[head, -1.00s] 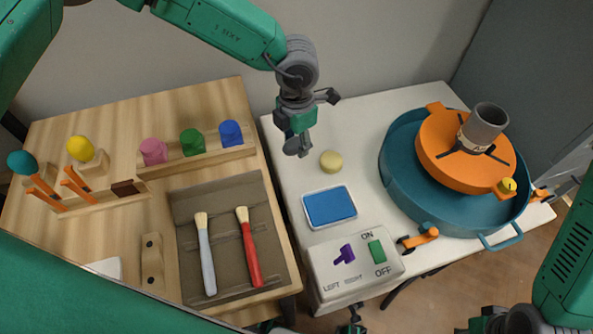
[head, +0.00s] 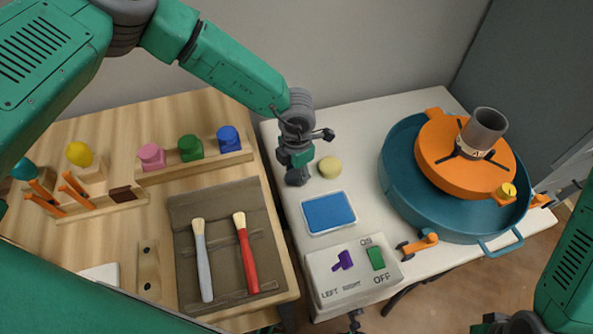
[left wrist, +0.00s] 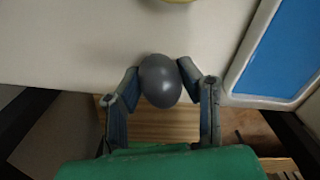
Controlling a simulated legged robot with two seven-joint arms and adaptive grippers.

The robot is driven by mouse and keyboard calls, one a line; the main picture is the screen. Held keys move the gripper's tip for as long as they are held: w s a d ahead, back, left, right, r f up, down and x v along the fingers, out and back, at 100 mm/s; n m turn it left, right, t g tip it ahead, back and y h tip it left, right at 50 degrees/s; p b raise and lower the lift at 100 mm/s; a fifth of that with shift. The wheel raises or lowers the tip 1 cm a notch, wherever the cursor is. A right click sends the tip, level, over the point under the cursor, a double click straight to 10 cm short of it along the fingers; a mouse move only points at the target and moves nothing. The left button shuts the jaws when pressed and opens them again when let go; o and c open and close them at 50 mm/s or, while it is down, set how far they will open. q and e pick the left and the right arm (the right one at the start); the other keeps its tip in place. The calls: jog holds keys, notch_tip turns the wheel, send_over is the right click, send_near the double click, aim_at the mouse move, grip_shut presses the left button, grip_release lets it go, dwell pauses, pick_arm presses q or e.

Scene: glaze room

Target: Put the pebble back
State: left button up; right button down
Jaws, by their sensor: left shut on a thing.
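The pebble, a smooth dark grey egg-shaped stone (left wrist: 160,81), sits between the two fingertips of my left gripper (left wrist: 160,84) in the left wrist view. The fingers are shut on its sides. In the head view my left gripper (head: 297,178) points down low over the left edge of the white table, just left of a pale yellow disc (head: 329,167). I cannot tell whether the pebble touches the table. Only part of my right arm shows at the lower right; its fingers are not seen.
A blue pad in a white tray (head: 304,214) lies in front of the gripper. A switch box (head: 330,290) stands nearer. A teal basin (head: 400,190) with an orange wheel (head: 440,160) is at the right. Brushes lie on a mat (head: 182,215) on the wooden table (head: 110,235).

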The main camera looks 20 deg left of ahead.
aim_at(295, 172)
pick_arm(q)
jog(key=shift+a+f, duration=0.1)
jog(key=shift+f, duration=0.25)
jog(key=o, duration=1)
jog(key=shift+a, duration=0.15)
jog(key=shift+r+b, duration=0.35)
jog(key=shift+r, duration=0.05)
notch_tip(295, 172, up, 13)
jog(key=shift+s+r+p, duration=0.15)
jog(key=shift+p, duration=0.4)
jog(key=shift+s, duration=0.1)
